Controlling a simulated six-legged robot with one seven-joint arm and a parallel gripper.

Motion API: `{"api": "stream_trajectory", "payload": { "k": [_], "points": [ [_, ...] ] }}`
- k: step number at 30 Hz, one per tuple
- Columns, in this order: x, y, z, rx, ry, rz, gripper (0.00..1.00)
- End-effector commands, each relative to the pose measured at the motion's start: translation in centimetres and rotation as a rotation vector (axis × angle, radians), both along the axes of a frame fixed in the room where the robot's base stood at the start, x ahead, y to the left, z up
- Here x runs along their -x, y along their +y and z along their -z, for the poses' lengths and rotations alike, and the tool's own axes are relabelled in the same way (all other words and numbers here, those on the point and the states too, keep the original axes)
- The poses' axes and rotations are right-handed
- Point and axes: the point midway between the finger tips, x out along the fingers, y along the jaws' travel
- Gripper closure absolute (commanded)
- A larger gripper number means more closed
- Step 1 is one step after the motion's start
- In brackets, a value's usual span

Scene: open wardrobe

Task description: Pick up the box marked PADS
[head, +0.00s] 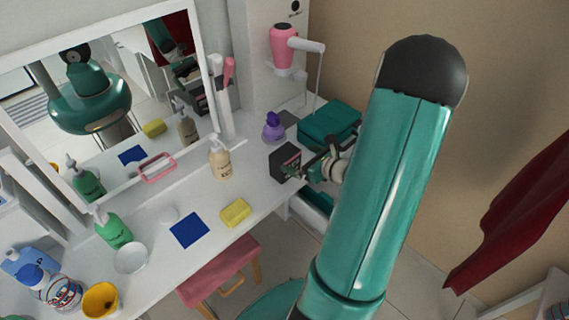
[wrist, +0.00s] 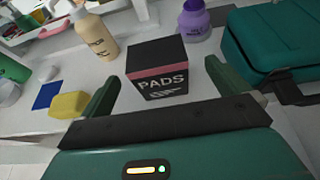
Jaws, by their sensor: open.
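The box marked PADS (wrist: 157,75) is black with a pink band near its top and white lettering. In the wrist view it stands upright on the white counter (wrist: 122,42), its lettered face towards me. My gripper (wrist: 160,92) is open, with one dark green finger at the left of the box and one at the right. The fingers lie low in the picture, near the box's front; I cannot tell whether either touches it. In the head view the box (head: 284,162) stands near the counter's right end, with my gripper (head: 304,169) at its right side.
A purple bottle (wrist: 194,20) stands close behind the box, and a beige pump bottle (wrist: 95,35) behind it to the left. A teal case (wrist: 268,42) is at the right. A yellow sponge (head: 235,212) and blue cloth (head: 189,230) lie left. A pink stool (head: 220,272) stands below the counter.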

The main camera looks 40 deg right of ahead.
Motion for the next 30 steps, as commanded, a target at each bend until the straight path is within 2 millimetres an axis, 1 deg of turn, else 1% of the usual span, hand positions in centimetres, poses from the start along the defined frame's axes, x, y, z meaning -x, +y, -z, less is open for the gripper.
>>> {"api": "stream_trajectory", "payload": {
  "k": [5,10,13,16,21,22,28,29,30],
  "points": [
    [-1.3,0.4,0.5,-0.002,0.000,-0.002,0.00],
    [-3.7,1.0,1.6,-0.003,0.000,-0.004,0.00],
    [-4.8,1.1,2.0,0.000,0.001,-0.003,0.00],
    [-5.2,1.1,2.2,-0.001,0.001,-0.002,0.00],
    [-5.2,1.1,2.2,-0.001,0.001,-0.002,0.00],
    [-5.2,1.1,2.2,-0.001,0.001,-0.002,0.02],
    [-5.2,1.1,2.2,0.000,0.001,-0.002,0.41],
    [-5.2,1.1,2.2,0.000,0.001,-0.002,0.45],
    [-5.2,1.1,2.2,0.000,0.001,-0.002,0.45]
  ]
}}
